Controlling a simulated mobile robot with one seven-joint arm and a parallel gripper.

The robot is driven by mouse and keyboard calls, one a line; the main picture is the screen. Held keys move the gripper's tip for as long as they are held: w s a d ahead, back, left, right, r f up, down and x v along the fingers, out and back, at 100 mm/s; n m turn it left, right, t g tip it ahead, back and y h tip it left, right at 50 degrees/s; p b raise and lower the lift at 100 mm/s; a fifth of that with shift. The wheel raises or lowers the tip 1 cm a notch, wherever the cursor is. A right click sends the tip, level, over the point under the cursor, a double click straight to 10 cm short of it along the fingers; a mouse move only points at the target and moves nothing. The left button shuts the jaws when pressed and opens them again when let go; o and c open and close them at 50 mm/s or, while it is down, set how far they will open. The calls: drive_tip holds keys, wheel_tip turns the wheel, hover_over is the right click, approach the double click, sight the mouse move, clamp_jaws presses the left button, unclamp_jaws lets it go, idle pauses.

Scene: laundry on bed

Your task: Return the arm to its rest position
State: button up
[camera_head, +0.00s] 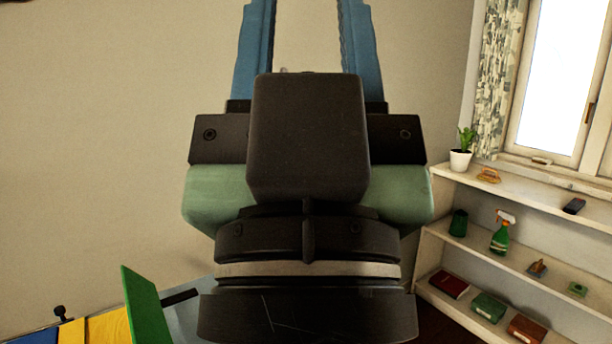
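My gripper (307,40) fills the middle of the head view, close to the camera, with its blue fingers pointing up. The two fingers stand well apart, and bright wall shows between them. Nothing is held in the visible part of the gap; the fingertips run out of the top of the picture. The dark wrist and green-grey gripper body hide what lies behind them.
A white shelf unit (545,205) stands at the right under a window (555,75), holding a potted plant (461,150), a green spray bottle (500,236) and several small items. At the lower left are a green panel (143,305) and a yellow surface (108,328). The wall behind is plain.

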wheel_tip(320, 180, up, 12)
drive_tip(key=p, duration=1.1)
drive_tip(key=shift+r, duration=0.25)
drive_tip(key=shift+a, duration=0.1)
